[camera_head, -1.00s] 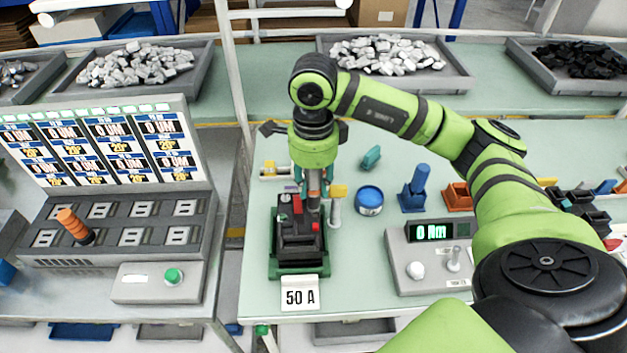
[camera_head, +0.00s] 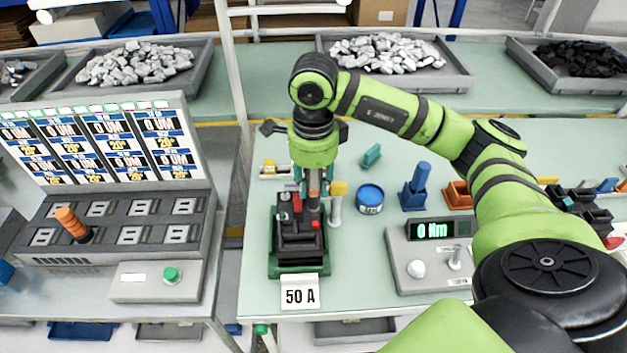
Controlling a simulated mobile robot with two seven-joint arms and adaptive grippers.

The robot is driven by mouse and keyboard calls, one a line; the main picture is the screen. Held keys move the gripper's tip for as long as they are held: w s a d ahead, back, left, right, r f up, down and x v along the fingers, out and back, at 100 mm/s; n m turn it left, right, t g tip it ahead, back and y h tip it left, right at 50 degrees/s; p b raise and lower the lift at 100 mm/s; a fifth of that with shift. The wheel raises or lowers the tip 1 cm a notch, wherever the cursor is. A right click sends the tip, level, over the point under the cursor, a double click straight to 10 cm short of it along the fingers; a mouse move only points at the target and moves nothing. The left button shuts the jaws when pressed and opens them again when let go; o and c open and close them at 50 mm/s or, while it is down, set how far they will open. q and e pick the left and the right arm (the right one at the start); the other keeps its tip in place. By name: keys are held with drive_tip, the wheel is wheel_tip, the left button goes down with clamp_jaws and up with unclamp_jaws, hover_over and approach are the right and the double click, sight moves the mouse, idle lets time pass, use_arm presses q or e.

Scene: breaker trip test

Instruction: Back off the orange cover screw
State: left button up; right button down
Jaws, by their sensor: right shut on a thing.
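A dark breaker (camera_head: 298,238) sits in a green-edged holder (camera_head: 299,268) behind a "50 A" label. My right gripper (camera_head: 313,185) points straight down over the back right of the breaker. It is shut on a slim upright driver (camera_head: 313,200) with an orange-brown band between the fingers. The driver's lower end meets the breaker's top. The orange cover screw is not clearly visible; the driver and gripper hide that spot. My left gripper is not in view.
A yellow-topped post (camera_head: 336,208) stands close right of the driver. A blue round tin (camera_head: 369,199), a blue stand (camera_head: 414,190) and a torque readout (camera_head: 434,231) showing 0 Nm are further right. A test panel (camera_head: 105,205) with an orange cylinder (camera_head: 73,224) is left.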

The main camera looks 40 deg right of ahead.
idle(0.7)
drive_tip(key=shift+r, duration=0.15)
drive_tip(key=shift+r+p, duration=1.7)
drive_tip(key=shift+r, duration=1.3)
drive_tip(key=shift+d, duration=0.1)
